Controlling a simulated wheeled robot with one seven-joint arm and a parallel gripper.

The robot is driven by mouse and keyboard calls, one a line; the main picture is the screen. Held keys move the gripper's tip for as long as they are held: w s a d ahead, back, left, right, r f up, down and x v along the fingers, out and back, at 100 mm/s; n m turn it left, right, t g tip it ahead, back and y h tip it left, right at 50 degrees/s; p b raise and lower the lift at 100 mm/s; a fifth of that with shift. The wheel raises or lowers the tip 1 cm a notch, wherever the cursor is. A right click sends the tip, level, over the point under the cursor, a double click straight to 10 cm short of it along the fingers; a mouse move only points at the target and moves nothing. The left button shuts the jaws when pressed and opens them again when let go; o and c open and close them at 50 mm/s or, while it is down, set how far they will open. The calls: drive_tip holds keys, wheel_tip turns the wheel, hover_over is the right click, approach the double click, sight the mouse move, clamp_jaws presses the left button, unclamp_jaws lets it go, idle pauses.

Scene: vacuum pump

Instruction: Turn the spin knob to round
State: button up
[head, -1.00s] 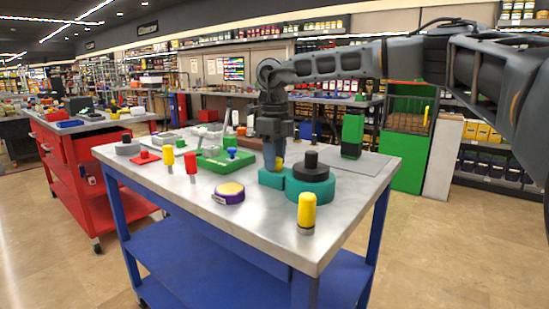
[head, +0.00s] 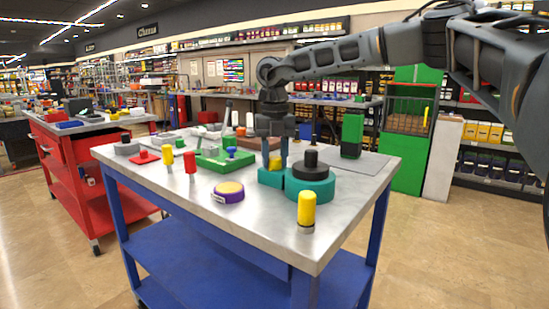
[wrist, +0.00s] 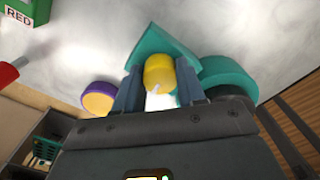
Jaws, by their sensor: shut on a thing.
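A yellow knob (wrist: 159,70) shows between my two gripper fingers in the wrist view. It sits at a teal block with a pointed end (wrist: 160,42); in the head view this block (head: 270,178) is on the metal table. My gripper (head: 275,160) points straight down at the knob, its blue fingers one on each side, shut on it. The fingers partly hide the knob in the head view (head: 275,162). No label for the knob's settings is readable.
A round teal base with a black knob (head: 311,163) stands close right of my gripper. A yellow post (head: 307,208) is near the front edge, a purple-and-yellow disc (head: 228,192) to the left. Red and yellow posts and a green block stand farther left.

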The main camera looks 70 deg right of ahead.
sight(275, 157)
drive_tip(key=shift+m, duration=0.7)
drive_tip(key=o, duration=1.1)
drive_tip(key=shift+c, duration=0.2)
wheel_tip(275, 157, up, 8)
drive_tip(key=p, duration=0.5)
drive_tip(key=shift+f, duration=0.1)
